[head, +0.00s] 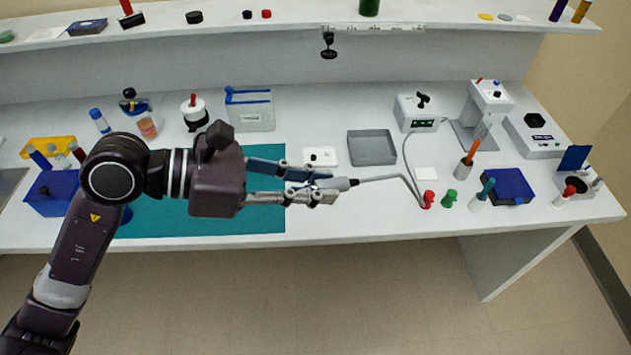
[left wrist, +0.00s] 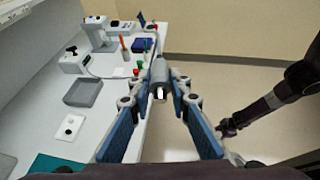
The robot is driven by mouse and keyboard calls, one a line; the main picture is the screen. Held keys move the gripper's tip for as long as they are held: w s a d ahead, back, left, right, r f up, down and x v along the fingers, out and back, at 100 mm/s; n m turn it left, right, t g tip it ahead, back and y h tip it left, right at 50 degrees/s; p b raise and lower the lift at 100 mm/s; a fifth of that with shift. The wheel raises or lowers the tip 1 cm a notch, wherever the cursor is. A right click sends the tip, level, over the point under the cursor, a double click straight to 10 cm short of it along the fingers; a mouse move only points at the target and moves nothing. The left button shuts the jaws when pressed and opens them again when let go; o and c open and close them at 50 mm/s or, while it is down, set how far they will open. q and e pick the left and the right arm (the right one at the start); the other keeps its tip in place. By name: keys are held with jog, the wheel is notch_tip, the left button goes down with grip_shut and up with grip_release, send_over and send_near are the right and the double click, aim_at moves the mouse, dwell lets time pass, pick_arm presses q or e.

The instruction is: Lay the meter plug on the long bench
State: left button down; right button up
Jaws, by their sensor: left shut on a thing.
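My left gripper (head: 322,188) reaches in from the left and is shut on the meter plug (head: 346,183), a small grey plug. The plug sticks out to the right of the fingertips, and a grey cable runs from it to the white meter box (head: 417,113). In the left wrist view the plug (left wrist: 160,75) sits between the two blue-padded fingers. The plug is held above the front part of the long white bench (head: 375,215); I cannot tell how high.
A grey tray (head: 372,148) and a white plate (head: 320,156) lie behind the plug. Red (head: 428,199) and green (head: 449,198) stoppers stand to its right. A teal mat (head: 250,219) lies under my arm. Bare bench lies along the front edge.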

pick_arm(q)
jog(key=a+f+n+t+y, duration=0.1)
jog(key=a+f+n+t, duration=0.1)
jog(key=a, duration=0.7)
jog(key=w+a+f+n+t+y, duration=0.1)
jog(key=a+f, duration=0.4)
jog(key=a, duration=0.5)
jog(key=shift+n+t, duration=0.8)
jog(key=shift+t, duration=0.1)
pick_arm(e)
jog(key=shift+n+g, duration=0.4)
jog(key=shift+g, duration=0.4)
jog(key=s, duration=0.1)
jog(key=s+a, duration=0.1)
jog(key=s, duration=0.2)
jog(key=shift+s+a+f, duration=0.35)
jog(key=shift+a, duration=0.05)
